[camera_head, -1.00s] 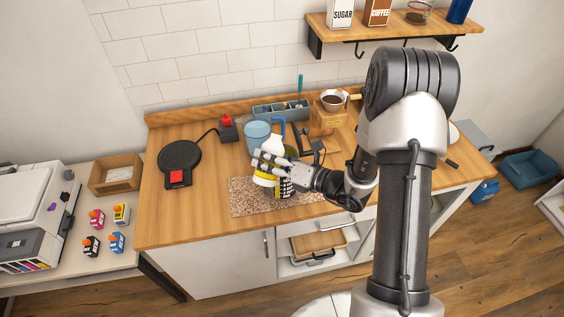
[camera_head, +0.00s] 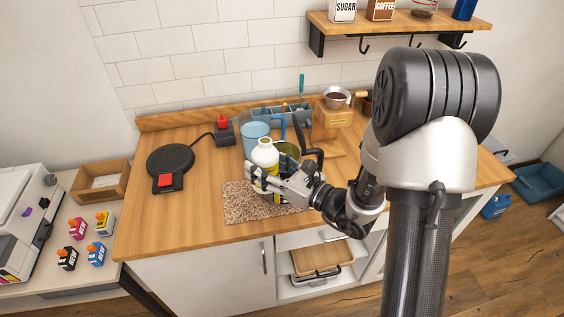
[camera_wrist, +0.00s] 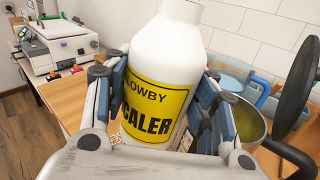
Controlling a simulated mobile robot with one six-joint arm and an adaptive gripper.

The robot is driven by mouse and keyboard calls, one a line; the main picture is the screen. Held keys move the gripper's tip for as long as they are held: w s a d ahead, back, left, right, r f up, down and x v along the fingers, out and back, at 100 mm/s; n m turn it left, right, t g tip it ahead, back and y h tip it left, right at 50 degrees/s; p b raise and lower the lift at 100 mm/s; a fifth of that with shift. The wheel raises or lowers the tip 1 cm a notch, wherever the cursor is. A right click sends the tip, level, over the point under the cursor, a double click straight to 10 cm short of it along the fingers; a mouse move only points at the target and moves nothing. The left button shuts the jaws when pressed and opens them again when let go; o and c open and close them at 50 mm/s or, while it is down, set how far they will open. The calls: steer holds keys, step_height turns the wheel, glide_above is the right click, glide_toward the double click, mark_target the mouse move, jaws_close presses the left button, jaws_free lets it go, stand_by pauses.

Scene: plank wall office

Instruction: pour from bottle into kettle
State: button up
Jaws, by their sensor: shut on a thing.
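The bottle (camera_head: 265,152) is white with a yellow label reading "LOWBY" and "SCALER"; it stands close to upright over the speckled mat. My gripper (camera_head: 268,178) is shut around it, and in the wrist view the bottle (camera_wrist: 166,60) sits between both fingers. I cannot tell whether its base touches the mat. The kettle (camera_head: 290,149) is just behind and right of the bottle, partly hidden by it and my gripper. In the wrist view the kettle (camera_wrist: 247,122) shows an open olive interior, a black handle and a raised dark lid (camera_wrist: 297,88).
A speckled mat (camera_head: 240,206) lies under the bottle. A blue pitcher (camera_head: 255,133) stands close behind. The black round kettle base (camera_head: 170,160) with a red switch is left. An organizer (camera_head: 270,115) and coffee dripper (camera_head: 336,98) are at the back.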

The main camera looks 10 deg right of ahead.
mark_target(273, 160)
steer(key=shift+s+a+f+n+b, duration=0.1)
steer(key=shift+f+n+b, duration=0.35)
steer(key=shift+b, duration=0.35)
step_height(273, 160, up, 5)
steer(key=p, duration=0.4)
steer(key=shift+f, duration=0.1)
